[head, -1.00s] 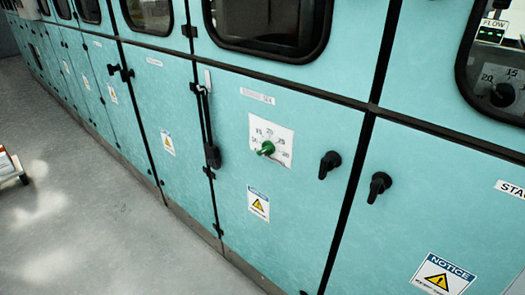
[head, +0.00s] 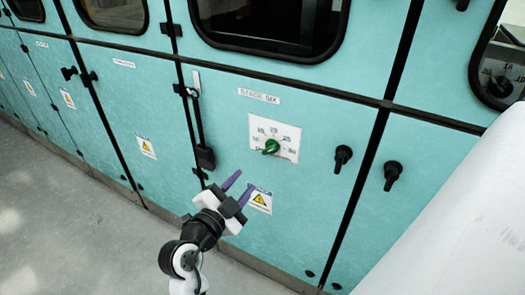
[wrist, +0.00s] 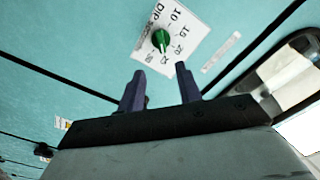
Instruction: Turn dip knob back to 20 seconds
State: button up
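The green dip knob (head: 271,146) sits on a white dial plate (head: 288,131) with printed numbers, on the teal panel under the "STAGE SIX" label. In the wrist view the green knob (wrist: 161,40) shows ahead of the fingertips, with the plate (wrist: 192,18) around it marked "DIP SECONDS". The exact number it points to is too small to tell. My gripper (head: 241,187) is open, its two purple fingers apart and empty. It is below and left of the knob in the head view, not touching it. In the wrist view the gripper (wrist: 161,73) has clear space between its fingers.
A yellow-triangle notice sticker (head: 259,199) is beside my fingers. Black door handles (head: 342,157) stick out right of the dial, and a black latch (head: 205,157) hangs at its left. A second dial (head: 498,85) shows at the far right. The floor (head: 90,230) in front is clear.

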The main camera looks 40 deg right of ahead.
aim_at(267, 152)
jog(key=p+x, duration=0.4)
jog(key=x, duration=0.8)
jog(key=shift+w+r, duration=0.1)
jog(key=shift+r, duration=0.1)
jog(key=shift+w+d+f, duration=0.15)
jog(key=shift+w+d, duration=0.1)
jog(key=shift+d, duration=0.3)
grip_shut()
